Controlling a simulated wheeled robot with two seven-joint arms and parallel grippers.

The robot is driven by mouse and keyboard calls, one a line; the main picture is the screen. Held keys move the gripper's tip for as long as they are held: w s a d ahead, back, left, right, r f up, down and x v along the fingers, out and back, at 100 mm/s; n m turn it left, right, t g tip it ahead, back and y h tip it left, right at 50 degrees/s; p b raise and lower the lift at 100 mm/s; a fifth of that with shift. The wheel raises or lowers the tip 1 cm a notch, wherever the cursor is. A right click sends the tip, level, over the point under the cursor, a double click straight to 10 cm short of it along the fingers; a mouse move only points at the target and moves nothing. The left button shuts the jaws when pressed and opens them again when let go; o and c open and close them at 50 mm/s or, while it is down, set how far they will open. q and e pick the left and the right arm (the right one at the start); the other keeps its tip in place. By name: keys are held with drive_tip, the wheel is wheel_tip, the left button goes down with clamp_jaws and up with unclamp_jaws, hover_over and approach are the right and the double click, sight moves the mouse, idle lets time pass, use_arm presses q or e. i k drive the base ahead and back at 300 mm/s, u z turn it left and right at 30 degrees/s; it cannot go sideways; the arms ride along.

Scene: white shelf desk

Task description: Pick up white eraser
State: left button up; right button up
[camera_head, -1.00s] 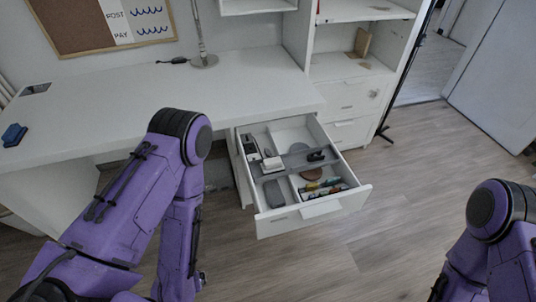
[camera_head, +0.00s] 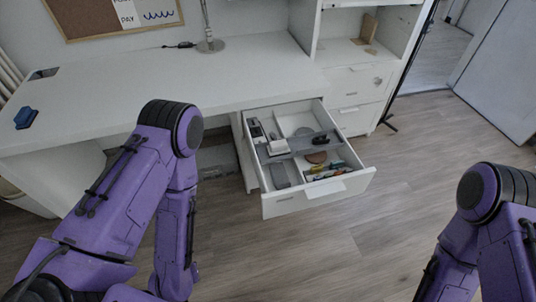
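A small white block (camera_head: 279,146), which looks like the white eraser, lies in the open drawer (camera_head: 318,201) under the right end of the desk. It is in the left half of the drawer, near a grey divider strip. It is too small to make out in detail. My two purple arms come in at the lower left and lower right, both outside the drawer. Neither gripper's fingers show, and nothing touches the white block.
Beside the block are a black and white item (camera_head: 256,131), a grey case (camera_head: 280,175), a black item (camera_head: 320,139) and several pens. Floor in front is clear.

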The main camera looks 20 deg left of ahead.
sight(280, 146)
drive_tip(key=u, duration=0.5)
drive_tip(key=k, duration=1.2)
drive_tip(key=z, duration=0.1)
drive_tip(key=i, duration=0.8)
drive_tip(key=z, duration=0.65)
drive_tip(key=i, duration=1.1)
drive_tip(key=u, duration=0.3)
